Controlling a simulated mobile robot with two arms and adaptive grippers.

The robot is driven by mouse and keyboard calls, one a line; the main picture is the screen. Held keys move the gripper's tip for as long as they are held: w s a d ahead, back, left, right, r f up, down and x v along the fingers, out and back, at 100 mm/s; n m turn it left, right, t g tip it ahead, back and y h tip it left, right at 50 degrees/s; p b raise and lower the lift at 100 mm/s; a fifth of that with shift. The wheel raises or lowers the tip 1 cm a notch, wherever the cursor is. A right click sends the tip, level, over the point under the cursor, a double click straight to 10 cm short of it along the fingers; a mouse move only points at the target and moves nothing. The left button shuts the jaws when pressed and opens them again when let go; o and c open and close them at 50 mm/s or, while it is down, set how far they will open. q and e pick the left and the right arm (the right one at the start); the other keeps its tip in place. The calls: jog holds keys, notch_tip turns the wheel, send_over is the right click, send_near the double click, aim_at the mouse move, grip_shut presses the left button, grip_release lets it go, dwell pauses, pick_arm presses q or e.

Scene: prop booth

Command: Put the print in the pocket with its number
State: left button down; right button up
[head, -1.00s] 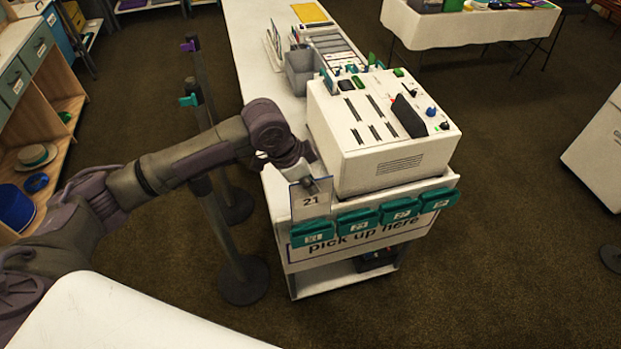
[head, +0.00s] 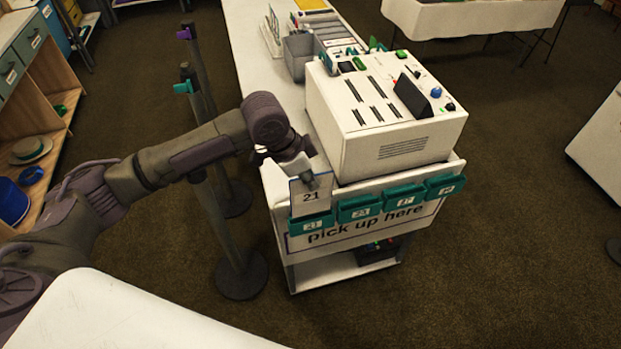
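The print (head: 311,198), a white card with a dark border and the number 21, stands roughly upright at the front left of the pick-up counter. My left gripper (head: 312,180) is shut on its top edge. The teal pocket marked 21 (head: 311,229) is the leftmost in the row, directly below the print. The print's lower edge meets the pocket's top rim; I cannot tell whether it is inside the mouth. More teal pockets hang to the right: the second (head: 359,211), the third (head: 404,199) and the fourth (head: 445,187). My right gripper is not in view.
A white printer box (head: 385,135) stands on the counter right behind the pockets. A "pick up here" sign (head: 365,229) is below them. Posts (head: 241,274) stand on the floor to the left, under my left arm. The carpet on the right is open.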

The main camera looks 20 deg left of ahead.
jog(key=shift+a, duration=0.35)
pick_arm(q)
jog(key=shift+f, duration=0.4)
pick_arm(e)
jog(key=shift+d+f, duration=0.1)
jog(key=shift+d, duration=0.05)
pick_arm(q)
jog(key=shift+f+b, duration=0.85)
jog(key=shift+f, duration=2.1)
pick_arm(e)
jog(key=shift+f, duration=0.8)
pick_arm(q)
jog(key=c, duration=1.2)
grip_release()
jog(key=shift+c, duration=0.2)
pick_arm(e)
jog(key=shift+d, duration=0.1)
